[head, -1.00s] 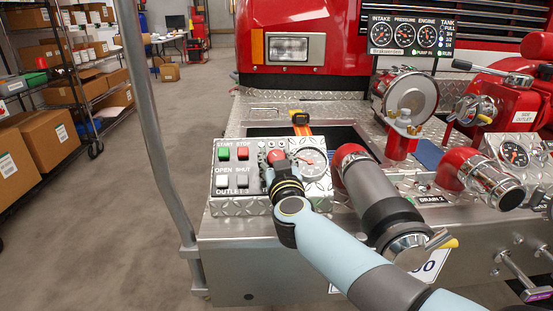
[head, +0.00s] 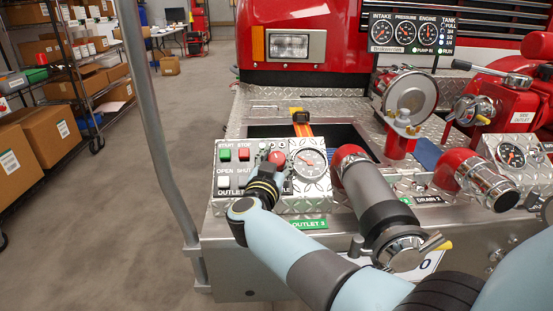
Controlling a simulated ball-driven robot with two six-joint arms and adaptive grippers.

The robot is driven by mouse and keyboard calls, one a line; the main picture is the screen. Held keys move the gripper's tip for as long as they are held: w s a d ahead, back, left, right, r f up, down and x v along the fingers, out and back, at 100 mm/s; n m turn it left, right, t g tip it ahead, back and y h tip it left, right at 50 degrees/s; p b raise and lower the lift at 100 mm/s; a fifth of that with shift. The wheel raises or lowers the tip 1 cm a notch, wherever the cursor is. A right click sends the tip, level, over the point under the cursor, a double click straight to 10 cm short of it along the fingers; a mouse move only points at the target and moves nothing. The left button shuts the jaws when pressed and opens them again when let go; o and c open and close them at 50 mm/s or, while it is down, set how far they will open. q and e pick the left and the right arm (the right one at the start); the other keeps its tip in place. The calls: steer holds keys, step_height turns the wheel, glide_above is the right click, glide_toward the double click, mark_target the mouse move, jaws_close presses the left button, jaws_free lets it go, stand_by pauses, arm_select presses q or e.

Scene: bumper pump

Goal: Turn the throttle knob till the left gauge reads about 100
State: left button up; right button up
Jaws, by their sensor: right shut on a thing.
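The red throttle knob (head: 277,157) sits on the silver control panel (head: 222,208), just left of a round white gauge (head: 308,163). My right gripper (head: 270,169) reaches it from the lower left and is shut on it; the gripper's dark body hides part of the panel labels. The gauge faces me unobstructed, but its needle and numbers are too small to read exactly. My left gripper is not in view.
A thick grey pipe with a red elbow (head: 348,157) stands right of the gauge. A grey post (head: 158,125) rises at left.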

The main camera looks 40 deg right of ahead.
mark_target(277, 157)
steer(key=o, duration=1.2)
step_height(277, 157, up, 10)
steer(key=shift+f, duration=0.1)
